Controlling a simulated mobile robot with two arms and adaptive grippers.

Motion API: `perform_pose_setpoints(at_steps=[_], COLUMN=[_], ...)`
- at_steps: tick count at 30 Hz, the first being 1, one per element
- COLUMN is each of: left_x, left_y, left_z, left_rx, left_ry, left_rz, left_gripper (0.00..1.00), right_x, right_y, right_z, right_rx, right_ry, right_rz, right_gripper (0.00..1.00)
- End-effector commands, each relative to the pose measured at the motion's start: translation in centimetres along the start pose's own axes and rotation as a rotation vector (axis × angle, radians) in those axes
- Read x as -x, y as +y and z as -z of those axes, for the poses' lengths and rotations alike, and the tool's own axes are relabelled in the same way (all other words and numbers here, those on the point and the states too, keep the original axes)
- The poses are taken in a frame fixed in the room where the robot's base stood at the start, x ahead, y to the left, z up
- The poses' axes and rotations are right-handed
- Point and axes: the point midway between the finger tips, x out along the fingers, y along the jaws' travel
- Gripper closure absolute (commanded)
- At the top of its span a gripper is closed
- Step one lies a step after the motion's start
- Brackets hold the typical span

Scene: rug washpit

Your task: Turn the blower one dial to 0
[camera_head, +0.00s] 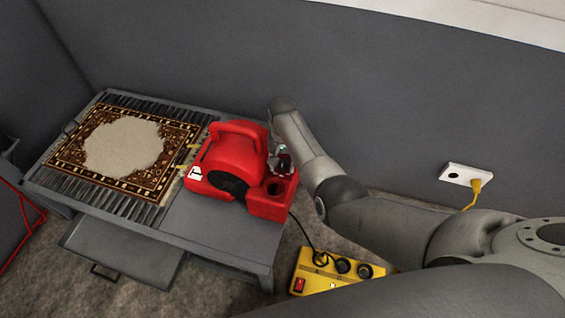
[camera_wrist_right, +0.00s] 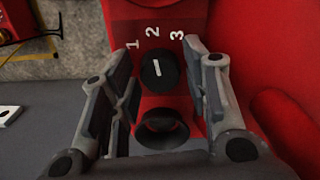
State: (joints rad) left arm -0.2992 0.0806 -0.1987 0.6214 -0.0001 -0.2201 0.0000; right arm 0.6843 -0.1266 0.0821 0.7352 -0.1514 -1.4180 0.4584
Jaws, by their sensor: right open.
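The red blower (camera_head: 232,158) stands on the right part of the grey table. I cannot tell which figure the mark meets. My right gripper (camera_head: 281,161) is at the blower's right side. In the wrist view its open fingers (camera_wrist_right: 157,60) stand on either side of the dial, with gaps visible. My left gripper is out of view.
A black round recess (camera_wrist_right: 163,128) lies just below the dial. A patterned rug (camera_head: 88,160) with a pale patch lies on slats at left. A yellow control box (camera_head: 312,273) with black knobs sits low at right. A wall socket (camera_head: 463,174) holds a yellow plug.

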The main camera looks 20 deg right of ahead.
Motion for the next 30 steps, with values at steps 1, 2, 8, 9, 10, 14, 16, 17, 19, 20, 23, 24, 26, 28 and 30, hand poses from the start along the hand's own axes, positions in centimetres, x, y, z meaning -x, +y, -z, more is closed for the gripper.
perform_pose_setpoints(at_steps=[1,2,8,9,10,14,16,17,19,20,23,24,26,28,30], left_x=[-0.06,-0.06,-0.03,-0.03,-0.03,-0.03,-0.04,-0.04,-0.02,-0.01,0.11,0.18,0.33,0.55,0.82], left_y=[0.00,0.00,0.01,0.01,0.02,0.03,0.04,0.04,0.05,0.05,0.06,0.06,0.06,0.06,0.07], left_z=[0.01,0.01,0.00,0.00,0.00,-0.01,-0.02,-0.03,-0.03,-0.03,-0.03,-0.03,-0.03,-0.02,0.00], left_rx=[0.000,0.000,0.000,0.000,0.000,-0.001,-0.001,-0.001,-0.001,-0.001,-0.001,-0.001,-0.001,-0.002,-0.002], left_ry=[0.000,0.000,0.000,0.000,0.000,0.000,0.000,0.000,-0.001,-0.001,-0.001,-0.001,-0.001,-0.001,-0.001], left_rz=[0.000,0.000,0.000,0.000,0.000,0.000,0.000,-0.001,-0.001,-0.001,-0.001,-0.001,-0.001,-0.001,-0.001], left_gripper=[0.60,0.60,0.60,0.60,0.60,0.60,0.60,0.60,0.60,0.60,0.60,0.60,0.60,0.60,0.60], right_x=[-0.13,-0.15,-0.13,-0.13,-0.13,-0.13,-0.12,-0.13,-0.12,-0.11,-0.07,-0.05,0.00,0.05,0.08], right_y=[0.00,0.00,0.00,0.00,0.00,-0.01,-0.01,-0.01,-0.02,-0.02,-0.02,-0.02,-0.03,-0.03,0.00], right_z=[0.02,0.02,0.03,0.03,0.02,0.02,0.01,0.01,0.01,0.01,0.01,0.02,0.03,0.05,0.03], right_rx=[0.000,0.000,0.000,0.000,0.000,0.000,0.000,0.000,0.001,0.003,0.014,0.023,0.043,0.073,0.112], right_ry=[0.000,0.000,0.001,0.001,0.001,0.001,0.001,0.001,0.001,0.001,0.001,0.001,0.001,0.001,0.000], right_rz=[0.000,0.000,0.000,0.000,0.000,0.000,0.000,0.000,0.000,0.000,0.000,0.001,0.001,0.001,0.000], right_gripper=[0.57,0.57,0.57,0.60,0.64,0.80,0.89,0.92,0.92,0.92,0.92,0.92,0.92,0.92,0.92])
